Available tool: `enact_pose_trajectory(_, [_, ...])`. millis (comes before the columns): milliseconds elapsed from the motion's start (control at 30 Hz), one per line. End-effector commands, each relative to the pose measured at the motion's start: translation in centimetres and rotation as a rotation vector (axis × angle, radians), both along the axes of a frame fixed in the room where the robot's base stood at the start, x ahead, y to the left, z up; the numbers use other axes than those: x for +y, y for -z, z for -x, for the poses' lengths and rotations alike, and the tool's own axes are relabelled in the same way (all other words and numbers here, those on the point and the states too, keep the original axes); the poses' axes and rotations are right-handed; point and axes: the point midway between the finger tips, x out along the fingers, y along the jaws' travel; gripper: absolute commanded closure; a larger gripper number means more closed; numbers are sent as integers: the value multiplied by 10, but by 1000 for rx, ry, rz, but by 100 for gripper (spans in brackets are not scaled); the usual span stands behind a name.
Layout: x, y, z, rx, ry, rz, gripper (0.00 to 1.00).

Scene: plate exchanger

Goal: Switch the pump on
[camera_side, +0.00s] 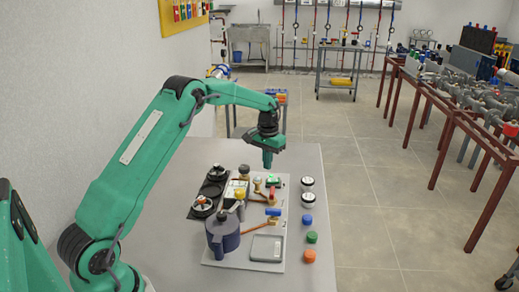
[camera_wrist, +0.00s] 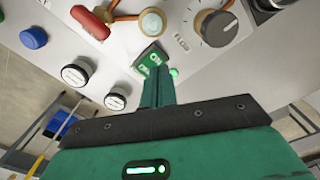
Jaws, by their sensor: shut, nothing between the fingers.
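A small green switch (camera_wrist: 150,59) with white markings sits on the light grey panel (camera_wrist: 115,60) in the wrist view. A small green lamp (camera_wrist: 173,72) glows right beside it. In the side view the green switch (camera_side: 273,180) shows small near the panel's back edge. My gripper (camera_wrist: 159,73) is shut and empty, fingers pointing down at the panel. Its tips overlap the switch's near edge in the wrist view; I cannot tell whether they touch. In the side view my gripper (camera_side: 267,164) is just above and behind the switch.
On the panel are a red handle (camera_wrist: 91,22), a black FLOW knob (camera_wrist: 215,27), a blue handle (camera_side: 273,212), a dark blue pot (camera_side: 223,233) and a grey tray (camera_side: 267,247). Dials and blue, green and orange caps (camera_side: 309,256) line the right.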

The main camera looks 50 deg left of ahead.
Motion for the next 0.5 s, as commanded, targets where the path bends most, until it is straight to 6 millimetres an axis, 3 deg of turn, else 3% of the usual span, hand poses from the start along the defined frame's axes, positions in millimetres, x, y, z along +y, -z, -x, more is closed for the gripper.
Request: enact_pose_trajectory(500, [0, -25, 0, 0, 0, 0, 100])
